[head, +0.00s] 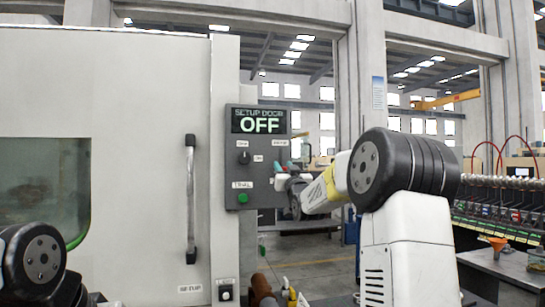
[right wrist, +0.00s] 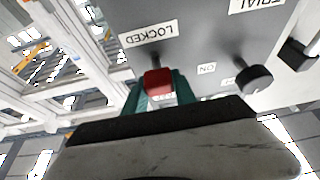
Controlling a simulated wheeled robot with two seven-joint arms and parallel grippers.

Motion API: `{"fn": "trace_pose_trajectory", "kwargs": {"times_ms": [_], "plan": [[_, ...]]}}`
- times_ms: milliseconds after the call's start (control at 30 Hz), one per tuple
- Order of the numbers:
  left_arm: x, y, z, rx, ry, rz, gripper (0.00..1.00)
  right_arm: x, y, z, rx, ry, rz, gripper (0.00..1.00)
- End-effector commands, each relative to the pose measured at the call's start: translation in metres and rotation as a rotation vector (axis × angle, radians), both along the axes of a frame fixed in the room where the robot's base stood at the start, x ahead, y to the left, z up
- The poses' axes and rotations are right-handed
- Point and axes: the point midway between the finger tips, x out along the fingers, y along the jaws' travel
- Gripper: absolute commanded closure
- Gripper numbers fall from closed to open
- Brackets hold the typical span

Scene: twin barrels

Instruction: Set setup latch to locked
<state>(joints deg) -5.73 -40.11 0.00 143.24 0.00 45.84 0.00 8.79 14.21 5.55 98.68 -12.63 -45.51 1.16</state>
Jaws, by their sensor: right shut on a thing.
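The setup latch (right wrist: 158,82) has a red handle and shows in the right wrist view on the grey control panel (right wrist: 205,40). A "LOCKED" label (right wrist: 150,33) is above it in that view; another label is mostly hidden behind the handle and fingers. My right gripper (right wrist: 158,92) has teal fingers on either side of the red handle and is shut on it. In the head view the right gripper (head: 281,176) is at the right edge of the panel (head: 240,125) and mostly hides the latch. I cannot tell the latch's setting. My left gripper is out of view.
The panel's display (head: 259,120) reads "SETUP DOOR OFF". A black knob (head: 243,157) and a green button (head: 243,198) are left of the gripper. A white machine door with a vertical handle (head: 191,200) stands further left. A workbench (head: 500,268) is at right.

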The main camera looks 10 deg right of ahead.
Motion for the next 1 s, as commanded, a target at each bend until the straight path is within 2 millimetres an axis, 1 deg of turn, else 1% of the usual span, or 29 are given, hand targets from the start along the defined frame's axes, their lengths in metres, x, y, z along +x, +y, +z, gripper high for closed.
{"fn": "trace_pose_trajectory", "kwargs": {"times_ms": [67, 300, 333, 433, 767, 867, 1000], "plan": [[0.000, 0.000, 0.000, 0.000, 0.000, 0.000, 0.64, 0.000, 0.000, -0.006, 0.000, 0.002, 0.000, 1.00], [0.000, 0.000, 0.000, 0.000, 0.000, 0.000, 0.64, 0.000, 0.000, -0.008, 0.001, 0.006, 0.000, 1.00], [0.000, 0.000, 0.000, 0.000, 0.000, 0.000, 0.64, 0.000, 0.000, -0.008, 0.001, 0.007, 0.000, 0.66], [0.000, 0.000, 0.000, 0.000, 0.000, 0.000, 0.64, 0.000, 0.000, -0.008, 0.001, 0.007, 0.000, 0.46], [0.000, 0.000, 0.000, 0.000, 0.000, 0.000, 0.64, -0.001, 0.000, -0.006, 0.001, 0.002, 0.000, 0.45], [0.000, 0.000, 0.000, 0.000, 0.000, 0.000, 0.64, -0.009, -0.001, -0.009, 0.000, 0.002, 0.000, 0.45], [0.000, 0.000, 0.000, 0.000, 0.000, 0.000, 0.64, -0.030, -0.001, -0.018, 0.000, 0.003, -0.001, 0.45]]}}
